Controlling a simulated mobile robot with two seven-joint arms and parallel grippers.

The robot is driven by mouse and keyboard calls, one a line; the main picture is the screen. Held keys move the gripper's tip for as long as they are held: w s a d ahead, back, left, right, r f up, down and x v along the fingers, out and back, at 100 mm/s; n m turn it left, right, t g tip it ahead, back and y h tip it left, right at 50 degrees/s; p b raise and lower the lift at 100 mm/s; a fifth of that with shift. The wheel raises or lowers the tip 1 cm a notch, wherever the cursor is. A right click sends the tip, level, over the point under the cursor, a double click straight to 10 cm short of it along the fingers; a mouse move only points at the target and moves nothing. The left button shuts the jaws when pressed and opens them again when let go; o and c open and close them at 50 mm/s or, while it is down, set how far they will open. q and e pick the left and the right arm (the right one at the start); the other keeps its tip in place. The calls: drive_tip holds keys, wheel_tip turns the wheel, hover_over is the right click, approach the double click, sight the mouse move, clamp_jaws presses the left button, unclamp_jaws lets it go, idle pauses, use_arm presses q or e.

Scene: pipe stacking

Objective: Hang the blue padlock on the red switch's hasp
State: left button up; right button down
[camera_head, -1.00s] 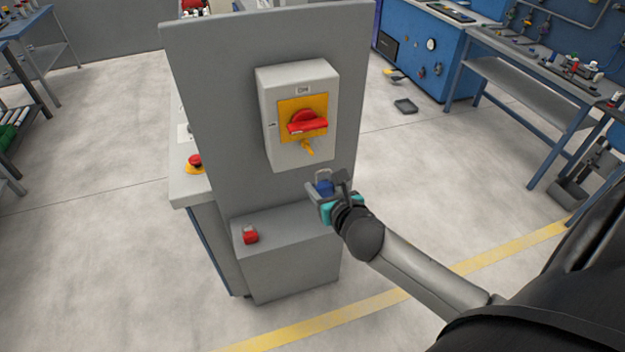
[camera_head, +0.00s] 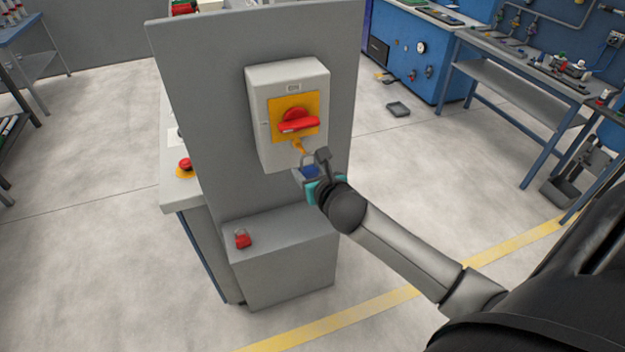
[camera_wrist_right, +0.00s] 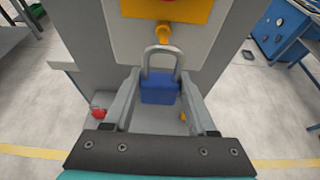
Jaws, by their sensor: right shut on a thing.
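The red switch (camera_head: 298,121) sits on a yellow plate on a grey box fixed to the upright panel. Its yellow hasp (camera_head: 298,146) sticks out below the handle; it also shows in the right wrist view (camera_wrist_right: 163,34). My right gripper (camera_head: 309,172) is shut on the blue padlock (camera_wrist_right: 160,88), just below the hasp. The padlock is upright, its silver shackle (camera_wrist_right: 163,52) pointing up. In the wrist view the shackle's top lies just below the hasp's end; I cannot tell whether they touch. My left gripper is not in view.
A red padlock (camera_head: 242,239) stands on the grey ledge (camera_head: 285,255) below the panel. A red button (camera_head: 185,164) on a yellow base is at the left. Blue benches stand behind at the right.

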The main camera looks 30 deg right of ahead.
sight(296, 155)
drive_tip(key=shift+w+d+f+b, duration=0.15)
drive_tip(key=shift+w+b, duration=0.3)
drive_tip(key=shift+w, duration=0.25)
drive_tip(key=shift+w+d+b, duration=0.2)
drive_tip(key=shift+w+b, duration=0.25)
drive_tip(key=shift+w, duration=0.25)
drive_tip(key=shift+w+d+f+b, duration=0.15)
drive_tip(key=shift+w+b, duration=0.3)
drive_tip(key=shift+w, duration=0.25)
drive_tip(key=shift+w+d+f, duration=0.15)
drive_tip(key=shift+w, duration=0.55)
drive_tip(key=shift+c, duration=0.6)
unclamp_jaws()
drive_tip(key=shift+f, duration=0.1)
drive_tip(key=p+v, duration=0.1)
drive_tip(key=v, duration=1.4)
drive_tip(key=shift+p, duration=0.35)
